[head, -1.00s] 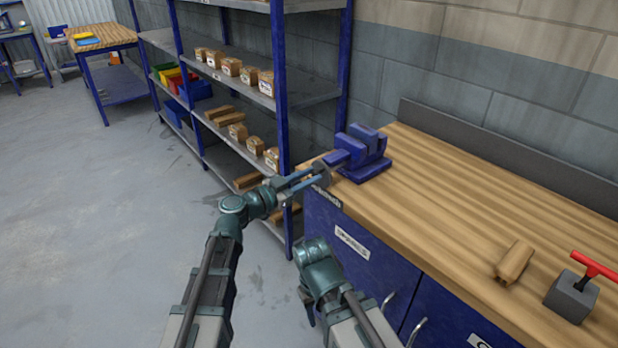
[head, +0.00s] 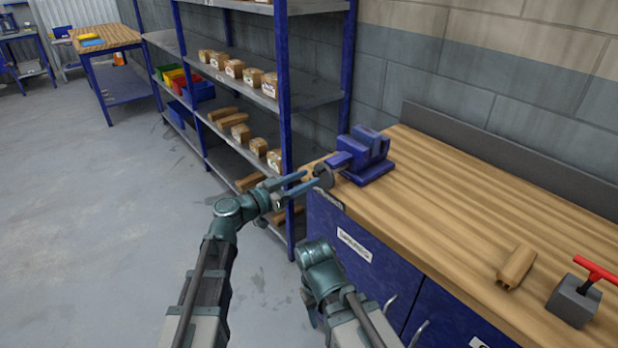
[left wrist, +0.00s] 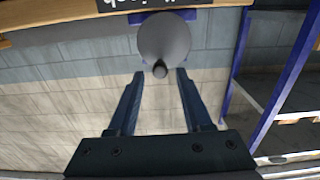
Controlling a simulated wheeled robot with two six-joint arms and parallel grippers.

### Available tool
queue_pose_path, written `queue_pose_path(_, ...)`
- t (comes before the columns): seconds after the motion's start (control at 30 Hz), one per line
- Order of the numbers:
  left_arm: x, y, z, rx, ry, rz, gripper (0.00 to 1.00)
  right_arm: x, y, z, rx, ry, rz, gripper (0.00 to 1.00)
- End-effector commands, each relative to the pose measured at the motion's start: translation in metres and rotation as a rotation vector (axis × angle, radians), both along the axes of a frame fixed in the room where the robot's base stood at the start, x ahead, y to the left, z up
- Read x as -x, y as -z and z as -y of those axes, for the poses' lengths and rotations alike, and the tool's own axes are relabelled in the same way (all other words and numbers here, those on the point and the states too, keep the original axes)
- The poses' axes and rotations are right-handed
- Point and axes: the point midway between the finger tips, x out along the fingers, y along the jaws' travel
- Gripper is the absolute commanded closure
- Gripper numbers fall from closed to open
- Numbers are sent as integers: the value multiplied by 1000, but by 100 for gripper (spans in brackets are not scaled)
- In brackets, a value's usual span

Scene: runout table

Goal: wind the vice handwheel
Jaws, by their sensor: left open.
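The blue vice (head: 366,156) is mounted at the near left corner of the wooden bench. Its grey round handwheel (head: 323,175) faces left, past the bench end. In the left wrist view the handwheel (left wrist: 165,36) is a grey disc with a small dark knob (left wrist: 160,69) at its lower edge. My left gripper (head: 309,180) is open and empty, just left of the handwheel. In the left wrist view the knob lies in line with the gap between the fingertips; I cannot tell whether it is between them. My right arm shows, but its gripper is hidden.
A wooden block (head: 516,266) and a grey block with a red T-handle (head: 574,299) are on the bench top (head: 450,200). A blue-framed shelf rack (head: 285,130) with boxes stands close behind my left gripper. The floor at left is clear.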

Motion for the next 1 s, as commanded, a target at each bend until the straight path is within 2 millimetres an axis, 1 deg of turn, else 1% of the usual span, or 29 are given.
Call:
queue_pose_path(0.03, 6, 0, -6, 0, -2, 0, 50, 0, 0, 0, 0, 0, 0, 50)
queue_pose_path(0.2, 17, 0, -22, 0, -1, 0, 50, 0, 0, 0, 0, 0, 0, 50)
queue_pose_path(0.43, 29, 0, -39, -1, -1, 1, 50, 0, 0, 0, 0, 0, 0, 50)
queue_pose_path(0.57, 31, 0, -42, -1, 0, 1, 50, 0, 0, 0, 0, 0, 0, 50)
queue_pose_path(0.87, 32, 2, -41, -5, 4, -8, 50, 0, 0, 0, 0, 0, 0, 50)
queue_pose_path(0.97, 41, 17, -37, -39, 29, -74, 50, 0, 0, 0, 0, 0, 0, 50)
queue_pose_path(1.0, 47, 28, -34, -65, 43, -127, 50, 0, 0, 0, 0, 0, 0, 50)
